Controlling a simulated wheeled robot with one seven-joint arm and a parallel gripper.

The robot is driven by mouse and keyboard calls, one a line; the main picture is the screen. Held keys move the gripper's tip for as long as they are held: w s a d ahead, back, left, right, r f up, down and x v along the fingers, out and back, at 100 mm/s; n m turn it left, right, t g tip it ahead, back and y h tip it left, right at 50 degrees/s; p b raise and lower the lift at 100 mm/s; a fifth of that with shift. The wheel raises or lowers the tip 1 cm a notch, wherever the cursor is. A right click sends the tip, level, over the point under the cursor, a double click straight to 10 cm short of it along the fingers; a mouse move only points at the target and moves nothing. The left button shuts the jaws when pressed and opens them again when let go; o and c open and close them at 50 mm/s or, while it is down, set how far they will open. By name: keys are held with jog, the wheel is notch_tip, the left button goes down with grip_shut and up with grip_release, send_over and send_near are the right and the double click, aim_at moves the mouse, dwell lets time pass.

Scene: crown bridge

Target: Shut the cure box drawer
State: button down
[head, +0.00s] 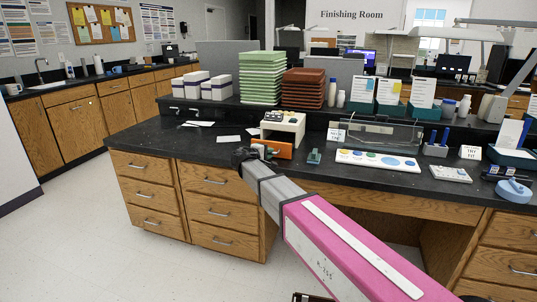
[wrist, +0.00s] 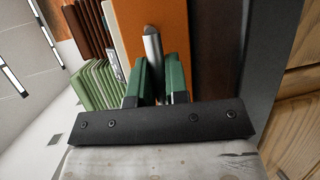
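The cure box (head: 286,124) is a small cream-white box with dark round items on top, standing on the black counter. Its orange drawer (head: 284,151) sticks out at the front, so it is open. In the wrist view the orange drawer front (wrist: 172,22) fills the upper middle, with a silver bar handle (wrist: 152,45) on it. My gripper (wrist: 157,80) has its two green fingers on either side of this handle, close against it. In the head view my gripper (head: 245,157) is at the left end of the drawer, largely hidden by my wrist.
White cards (head: 229,139) lie on the counter left of the box. A small green item (head: 314,157) and a white palette board (head: 377,161) are to the right. Green trays (head: 262,78) and brown trays (head: 302,88) are stacked on the raised shelf behind.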

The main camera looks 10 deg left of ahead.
jog(key=w, duration=1.2)
jog(key=shift+d, duration=0.4)
jog(key=shift+s, duration=0.2)
jog(key=c, duration=1.1)
grip_release()
jog(key=shift+c, duration=0.2)
jog(key=v, duration=1)
jog(key=shift+s+a, duration=0.2)
jog(key=shift+s, duration=0.15)
